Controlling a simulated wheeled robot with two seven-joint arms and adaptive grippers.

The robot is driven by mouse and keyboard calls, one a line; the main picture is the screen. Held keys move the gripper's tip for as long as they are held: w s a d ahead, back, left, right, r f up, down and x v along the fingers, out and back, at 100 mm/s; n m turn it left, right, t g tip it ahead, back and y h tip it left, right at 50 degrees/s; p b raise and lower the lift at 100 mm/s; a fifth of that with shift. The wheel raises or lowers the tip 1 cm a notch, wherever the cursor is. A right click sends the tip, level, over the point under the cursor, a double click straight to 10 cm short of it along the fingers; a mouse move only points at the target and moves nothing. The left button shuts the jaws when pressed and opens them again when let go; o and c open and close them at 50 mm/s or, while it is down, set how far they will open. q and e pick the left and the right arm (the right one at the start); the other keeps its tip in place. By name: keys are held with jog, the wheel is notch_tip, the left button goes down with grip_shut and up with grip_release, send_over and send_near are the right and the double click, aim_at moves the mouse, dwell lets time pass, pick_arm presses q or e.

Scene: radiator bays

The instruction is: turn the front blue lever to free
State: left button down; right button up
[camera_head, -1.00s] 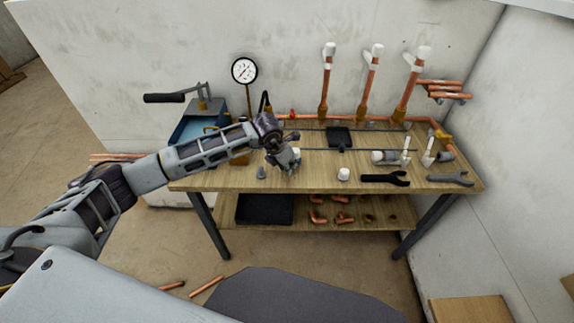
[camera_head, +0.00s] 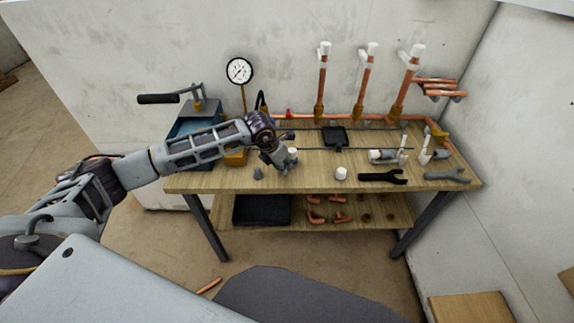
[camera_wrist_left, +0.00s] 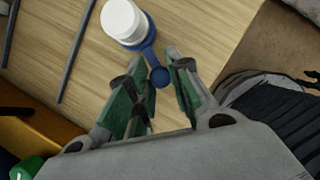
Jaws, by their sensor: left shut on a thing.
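The blue lever (camera_wrist_left: 148,48) shows in the left wrist view, reaching from beneath a white cap (camera_wrist_left: 122,20) to a round blue knob. My left gripper (camera_wrist_left: 160,88) has its green-padded fingers on both sides of the lever's knob end and is shut on it. In the head view my left gripper (camera_head: 281,161) is low over the front left of the workbench (camera_head: 225,180), beside the white cap (camera_head: 292,152). The blue lever itself is mostly hidden there by the gripper. My right gripper is not in view.
Upright copper pipes (camera_head: 366,85) rise at the back. A loose white cap (camera_head: 341,173) and a black wrench (camera_head: 383,177) lie along the front edge, right of my gripper.

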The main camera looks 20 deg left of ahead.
pick_arm(q)
jog(key=c, duration=1.5)
grip_release()
jog(key=shift+o, duration=1)
jog(key=shift+v, duration=0.75)
jog(key=v, duration=1)
jog(key=shift+a+r, duration=0.15)
jog(key=shift+r, duration=0.05)
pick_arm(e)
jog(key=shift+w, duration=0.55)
pick_arm(q)
jog(key=shift+s, duration=0.15)
